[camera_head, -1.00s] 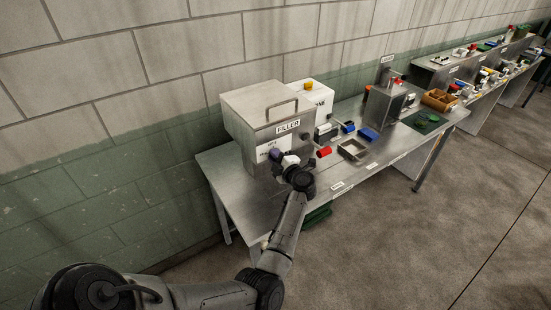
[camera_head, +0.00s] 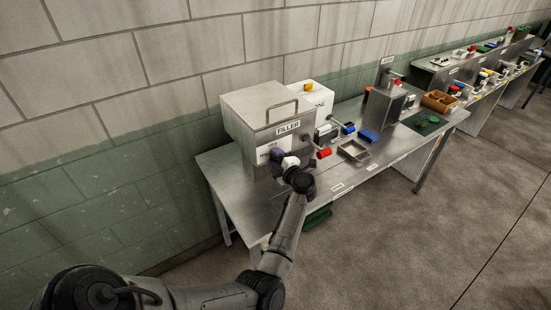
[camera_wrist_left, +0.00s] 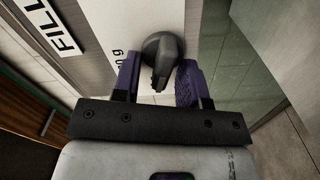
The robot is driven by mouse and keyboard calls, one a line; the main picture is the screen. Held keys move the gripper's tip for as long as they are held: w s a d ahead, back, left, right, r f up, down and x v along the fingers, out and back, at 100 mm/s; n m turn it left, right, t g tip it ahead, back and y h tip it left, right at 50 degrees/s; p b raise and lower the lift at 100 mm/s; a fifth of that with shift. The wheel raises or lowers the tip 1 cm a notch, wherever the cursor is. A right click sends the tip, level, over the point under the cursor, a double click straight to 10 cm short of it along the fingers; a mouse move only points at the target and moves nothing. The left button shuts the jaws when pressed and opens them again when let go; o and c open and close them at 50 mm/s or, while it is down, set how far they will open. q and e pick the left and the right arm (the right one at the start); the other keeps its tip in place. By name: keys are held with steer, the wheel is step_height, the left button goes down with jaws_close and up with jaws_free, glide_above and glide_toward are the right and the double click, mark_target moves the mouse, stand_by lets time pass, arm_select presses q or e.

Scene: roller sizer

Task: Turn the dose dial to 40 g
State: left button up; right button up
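The dose dial (camera_wrist_left: 162,58) is a dark round knob with a raised pointer bar, on the front of the grey FILLER machine (camera_head: 245,105). My left gripper (camera_wrist_left: 160,75) has its two purple fingers on either side of the dial, and the knob fills the space between the fingertips. In the head view my left gripper (camera_head: 280,158) is at the machine's white front plate and hides the dial. Part of a scale mark ending in "0 g" shows left of the knob in the wrist view; the rest of the scale is hidden. My right gripper is in neither view.
A red-ended handle (camera_head: 323,153) sticks out just right of my left gripper. A metal tray (camera_head: 353,150) and blue items (camera_head: 368,135) lie farther right on the steel table (camera_head: 235,190). The table's front left part is clear.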

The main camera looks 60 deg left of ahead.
arm_select(q)
steer(key=d+b, duration=0.2)
steer(key=d, duration=1.2)
steer(key=shift+w, duration=0.3)
steer(key=shift+a, duration=0.1)
